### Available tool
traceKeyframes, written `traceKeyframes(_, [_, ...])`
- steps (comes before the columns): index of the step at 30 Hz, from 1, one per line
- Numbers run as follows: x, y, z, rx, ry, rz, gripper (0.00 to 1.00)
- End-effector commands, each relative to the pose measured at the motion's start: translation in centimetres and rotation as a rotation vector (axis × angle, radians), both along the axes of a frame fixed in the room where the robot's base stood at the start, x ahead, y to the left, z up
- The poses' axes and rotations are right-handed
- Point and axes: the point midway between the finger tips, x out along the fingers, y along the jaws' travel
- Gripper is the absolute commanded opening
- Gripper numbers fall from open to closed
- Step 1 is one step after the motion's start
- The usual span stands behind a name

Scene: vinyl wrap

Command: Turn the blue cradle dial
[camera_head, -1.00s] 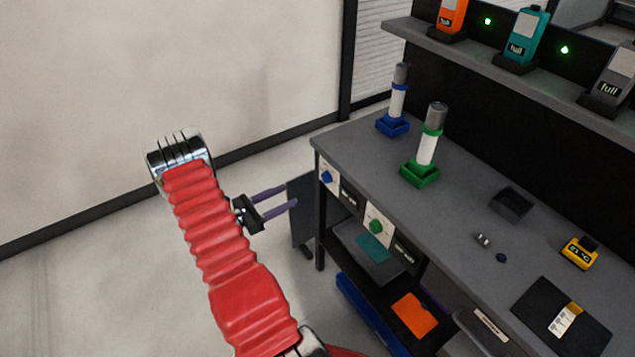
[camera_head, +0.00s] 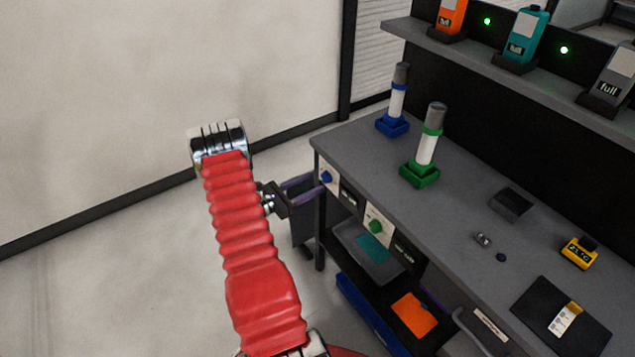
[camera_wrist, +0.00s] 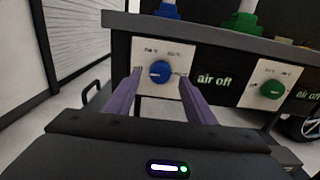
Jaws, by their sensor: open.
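The blue dial (camera_wrist: 160,71) sits on a white plate (camera_wrist: 164,52) on the front of the bench, just below the tabletop edge. It also shows in the head view (camera_head: 326,177). My gripper (camera_wrist: 158,80) is open, its two purple fingers reaching toward the plate with one on each side of the dial in the wrist view. In the head view my gripper (camera_head: 308,187) has its fingertips close to the dial. I cannot tell whether the fingers touch it. The blue cradle (camera_head: 392,126) stands on the bench's far left corner and holds a white and grey cylinder (camera_head: 398,95).
A green dial (camera_head: 376,227) sits to the right, beside a display reading "air off". A green cradle (camera_head: 419,174) with a cylinder stands on the bench. A dark bin (camera_head: 303,215) is below my gripper. The floor left of my arm is clear.

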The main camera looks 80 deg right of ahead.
Motion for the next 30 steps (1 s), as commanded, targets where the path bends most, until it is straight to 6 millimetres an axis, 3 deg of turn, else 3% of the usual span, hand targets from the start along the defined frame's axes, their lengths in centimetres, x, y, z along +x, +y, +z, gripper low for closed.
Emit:
traceKeyframes(7, [-2.0, -2.2, 0.0, 0.0, 0.0, 0.0, 0.5])
traceKeyframes(18, [-2.2, -2.6, 0.0, 0.0, 0.0, 0.001, 0.5])
traceKeyframes(30, [-2.2, -2.6, 0.0, 0.0, 0.0, 0.001, 0.22])
